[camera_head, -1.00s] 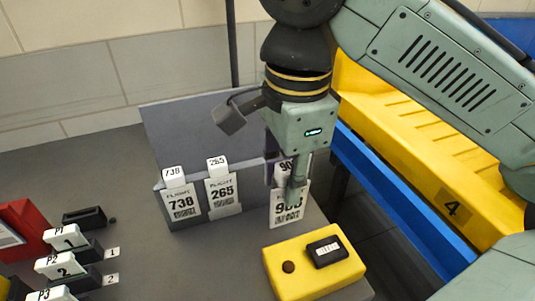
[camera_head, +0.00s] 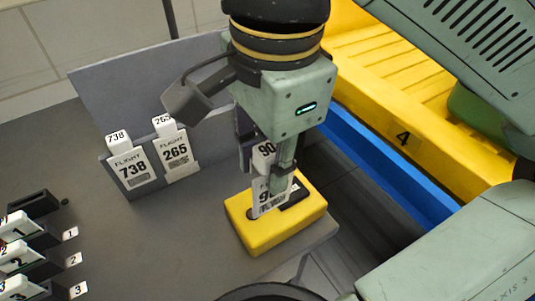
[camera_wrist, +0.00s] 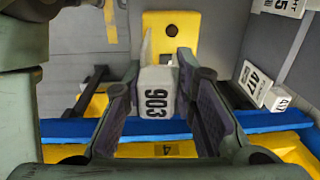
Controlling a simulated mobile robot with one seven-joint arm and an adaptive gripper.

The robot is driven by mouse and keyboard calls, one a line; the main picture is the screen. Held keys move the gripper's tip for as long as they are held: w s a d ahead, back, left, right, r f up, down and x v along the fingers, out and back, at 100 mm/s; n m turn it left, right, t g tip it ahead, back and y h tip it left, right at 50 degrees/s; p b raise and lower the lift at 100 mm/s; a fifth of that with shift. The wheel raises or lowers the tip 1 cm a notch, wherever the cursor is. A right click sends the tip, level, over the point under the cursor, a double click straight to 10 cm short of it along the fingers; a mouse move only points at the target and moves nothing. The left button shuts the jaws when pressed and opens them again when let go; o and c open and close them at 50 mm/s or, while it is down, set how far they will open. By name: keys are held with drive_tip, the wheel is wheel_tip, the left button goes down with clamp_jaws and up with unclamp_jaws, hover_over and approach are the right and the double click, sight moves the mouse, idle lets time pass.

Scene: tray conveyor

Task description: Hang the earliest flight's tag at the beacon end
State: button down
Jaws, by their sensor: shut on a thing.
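My gripper (camera_head: 268,168) is shut on a white flight tag (camera_head: 264,198), which hangs down in front of a yellow box (camera_head: 250,236) and above or against its top; I cannot tell if they touch. In the wrist view the tag's block (camera_wrist: 157,92) reads 903 between my fingers. Tag 738 (camera_head: 132,168) and tag 265 (camera_head: 178,152) hang side by side on the grey rack's front edge at the left. No beacon is in clear view.
A yellow tray marked 4 (camera_head: 402,138) stands beyond a blue rail (camera_head: 385,168) on the right. Several white numbered blocks (camera_head: 20,258) stand at the lower left. The grey tabletop (camera_head: 140,235) between them and the yellow box is clear.

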drive_tip(key=shift+r+p, duration=2.95)
drive_tip(key=shift+r, duration=0.25)
drive_tip(key=shift+w, duration=0.1)
